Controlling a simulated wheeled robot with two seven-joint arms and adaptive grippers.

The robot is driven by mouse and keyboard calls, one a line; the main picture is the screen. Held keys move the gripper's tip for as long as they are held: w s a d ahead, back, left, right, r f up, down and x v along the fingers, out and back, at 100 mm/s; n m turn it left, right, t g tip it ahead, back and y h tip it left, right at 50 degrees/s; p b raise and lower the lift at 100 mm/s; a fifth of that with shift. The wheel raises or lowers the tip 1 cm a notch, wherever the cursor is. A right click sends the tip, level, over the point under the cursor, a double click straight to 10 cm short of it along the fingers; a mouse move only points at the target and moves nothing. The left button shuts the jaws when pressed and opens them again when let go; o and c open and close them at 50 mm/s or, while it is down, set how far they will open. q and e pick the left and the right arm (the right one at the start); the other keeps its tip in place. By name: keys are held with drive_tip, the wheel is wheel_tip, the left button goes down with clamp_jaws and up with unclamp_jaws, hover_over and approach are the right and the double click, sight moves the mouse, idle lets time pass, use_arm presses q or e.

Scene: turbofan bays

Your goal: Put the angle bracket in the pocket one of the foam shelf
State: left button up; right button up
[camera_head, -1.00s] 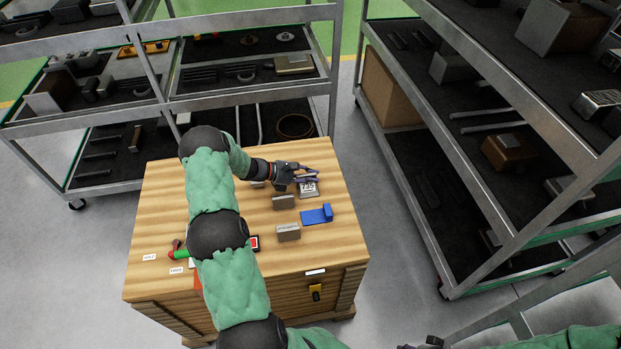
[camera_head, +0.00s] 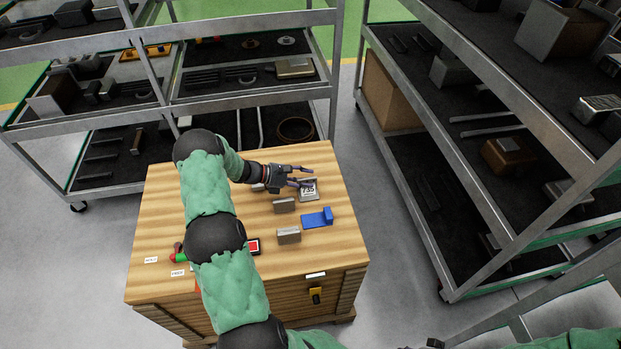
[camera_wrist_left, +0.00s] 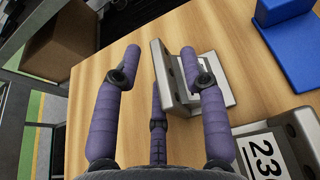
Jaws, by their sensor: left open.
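A grey metal angle bracket (camera_head: 309,194) with a white number label stands on the wooden crate top (camera_head: 322,160). In the left wrist view the bracket (camera_wrist_left: 217,84) shows an upright plate and a flat foot. My left gripper (camera_head: 303,177) is open and empty at the bracket; in the left wrist view its spread fingers (camera_wrist_left: 158,66) reach over and beside the upright plate. Contact cannot be told. Dark-lined shelves stand behind and to the right; I cannot make out which is the foam shelf or its pocket one. A small dark part at the bottom edge may be my right gripper (camera_head: 435,343).
Grey blocks (camera_head: 288,236) and a blue angled part (camera_head: 317,219) stand close by on the crate. The back rack (camera_head: 250,100) and right rack (camera_head: 480,165) hold various parts. The crate's right front top is clear.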

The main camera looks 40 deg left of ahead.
use_arm(q)
drive_tip(key=p+v, duration=0.2)
drive_tip(key=v, duration=0.7)
drive_tip(key=shift+d+r, duration=0.1)
drive_tip(key=shift+o, duration=1)
drive_tip(key=shift+s+r, duration=0.1)
drive_tip(key=d+g+p, duration=0.4)
drive_tip(key=d+g, duration=0.2)
drive_tip(key=d, duration=0.1)
drive_tip(key=shift+r+g, duration=0.2)
drive_tip(key=shift+g, duration=0.2)
drive_tip(key=g+p, duration=0.1)
wheel_tip(320, 180, up, 7)
drive_tip(key=g+y+p, duration=0.3)
drive_tip(key=y+p, duration=0.3)
drive_tip(key=y, duration=0.3)
hover_over(305, 197)
drive_tip(key=w, duration=0.5)
drive_tip(key=f, duration=0.3)
drive_tip(key=a+f, duration=0.1)
drive_tip(key=shift+s+f+b, duration=0.15)
drive_tip(key=shift+f+b, duration=0.2)
drive_tip(key=shift+f, duration=0.05)
drive_tip(key=shift+a+f+b, duration=0.15)
drive_tip(key=shift+f+b, duration=0.1)
drive_tip(key=shift+f, duration=1.25)
drive_tip(key=shift+a+f+b, duration=0.15)
drive_tip(key=shift+f+b, duration=0.05)
drive_tip(key=shift+f, duration=1.25)
